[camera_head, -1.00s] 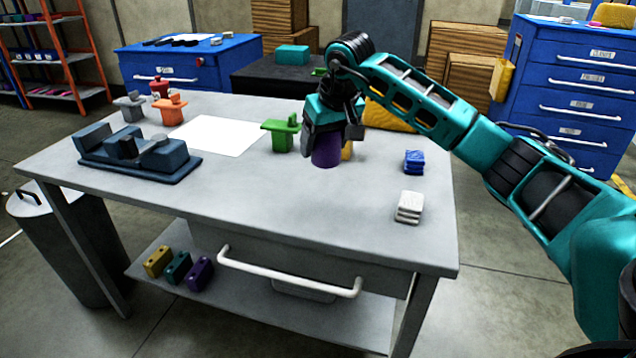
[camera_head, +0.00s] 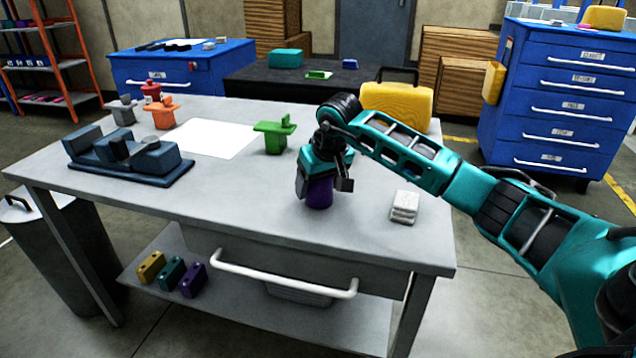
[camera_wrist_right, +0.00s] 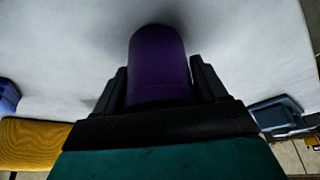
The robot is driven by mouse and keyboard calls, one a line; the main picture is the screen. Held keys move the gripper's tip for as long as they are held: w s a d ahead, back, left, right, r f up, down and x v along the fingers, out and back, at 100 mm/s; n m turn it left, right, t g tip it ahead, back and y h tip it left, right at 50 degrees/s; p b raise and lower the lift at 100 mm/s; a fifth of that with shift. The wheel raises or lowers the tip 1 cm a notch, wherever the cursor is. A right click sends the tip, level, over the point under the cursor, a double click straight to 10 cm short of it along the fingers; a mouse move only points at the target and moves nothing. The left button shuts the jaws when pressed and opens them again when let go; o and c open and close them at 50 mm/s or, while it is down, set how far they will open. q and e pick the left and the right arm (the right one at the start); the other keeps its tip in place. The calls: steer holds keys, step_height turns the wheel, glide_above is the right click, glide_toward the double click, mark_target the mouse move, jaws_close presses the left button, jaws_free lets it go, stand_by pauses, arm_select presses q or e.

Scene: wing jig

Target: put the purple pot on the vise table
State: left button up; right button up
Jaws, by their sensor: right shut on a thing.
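The purple pot (camera_head: 320,193) is a small round-sided piece at the right part of the grey vise table (camera_head: 250,230). My right gripper (camera_head: 322,184) points down from above and is shut on the pot's upper part. In the right wrist view the purple pot (camera_wrist_right: 158,62) sits between the two dark fingers (camera_wrist_right: 158,85), with the grey tabletop close beyond it. I cannot tell whether the pot's base touches the tabletop. My left gripper is not in view.
A blue-grey vise (camera_head: 125,160) stands at the table's left. A white sheet (camera_head: 215,138), a green part (camera_head: 273,136) and orange part (camera_head: 164,113) lie behind. The front middle of the tabletop is clear.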

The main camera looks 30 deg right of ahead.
steer(key=o, duration=1.1)
steer(key=shift+s+r, duration=0.15)
steer(key=shift+r, duration=0.3)
steer(key=p+v, duration=0.2)
steer(key=v, duration=0.9)
steer(key=shift+r, duration=0.1)
